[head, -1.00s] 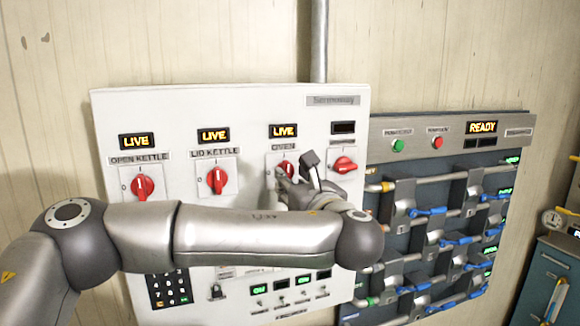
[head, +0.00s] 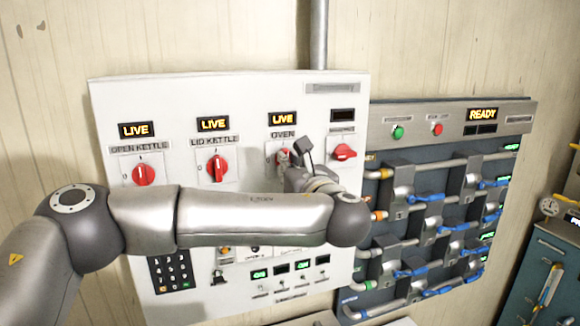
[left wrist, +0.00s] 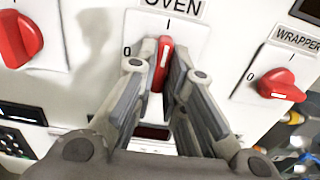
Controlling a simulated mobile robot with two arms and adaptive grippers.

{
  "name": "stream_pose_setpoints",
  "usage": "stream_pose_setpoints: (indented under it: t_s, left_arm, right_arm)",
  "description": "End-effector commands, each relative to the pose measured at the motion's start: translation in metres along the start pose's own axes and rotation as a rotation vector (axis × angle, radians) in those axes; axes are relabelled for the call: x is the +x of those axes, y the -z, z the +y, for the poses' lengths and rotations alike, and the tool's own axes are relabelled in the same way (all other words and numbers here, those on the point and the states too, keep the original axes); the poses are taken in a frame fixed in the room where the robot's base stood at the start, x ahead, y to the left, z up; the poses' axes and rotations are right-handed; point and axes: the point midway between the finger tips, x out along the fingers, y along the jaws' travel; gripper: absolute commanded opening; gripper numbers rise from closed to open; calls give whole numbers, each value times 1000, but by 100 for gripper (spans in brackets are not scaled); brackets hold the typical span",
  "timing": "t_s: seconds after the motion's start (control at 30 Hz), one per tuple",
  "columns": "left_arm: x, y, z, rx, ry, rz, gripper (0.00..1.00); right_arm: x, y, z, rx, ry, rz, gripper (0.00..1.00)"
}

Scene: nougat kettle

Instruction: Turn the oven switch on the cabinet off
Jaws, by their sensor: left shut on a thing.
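The white cabinet (head: 240,100) carries a row of red rotary switches. The oven switch (left wrist: 163,62) is red with a white line and points up toward the I mark in the left wrist view; the 0 mark is to its left. My left gripper (left wrist: 165,65) has its two fingers on either side of the switch handle, shut on it. In the head view the left gripper (head: 287,160) partly hides the oven switch, and the oven display (head: 283,119) above reads LIVE. My right gripper is not in view.
The lid kettle switch (head: 217,166) and open kettle switch (head: 143,173) stand to the left, both displays LIVE. The wrapper switch (head: 344,152) is close on the right, turned sideways under a dark display (head: 343,115). A pipe and valve panel (head: 440,215) stands further right.

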Motion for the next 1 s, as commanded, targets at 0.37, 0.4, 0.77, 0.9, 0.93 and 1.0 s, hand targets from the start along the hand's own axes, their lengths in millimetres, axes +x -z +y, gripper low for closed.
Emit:
stream_pose_setpoints:
  t_s: [0.37,0.4,0.77,0.9,0.93,1.0]
  left_arm:
    - [0,7,0,-109,0,2,0]
    - [0,7,0,-135,0,2,0]
    - [0,9,-1,-454,-1,2,0]
    - [0,9,-2,-587,-1,4,0]
    - [0,8,-2,-615,0,3,0]
    - [0,8,-2,-682,-1,3,0]
  right_arm:
    - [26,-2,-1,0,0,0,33]
    - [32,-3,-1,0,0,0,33]
    - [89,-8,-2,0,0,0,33]
    - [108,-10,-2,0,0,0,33]
    - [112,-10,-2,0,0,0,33]
    - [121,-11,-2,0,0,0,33]
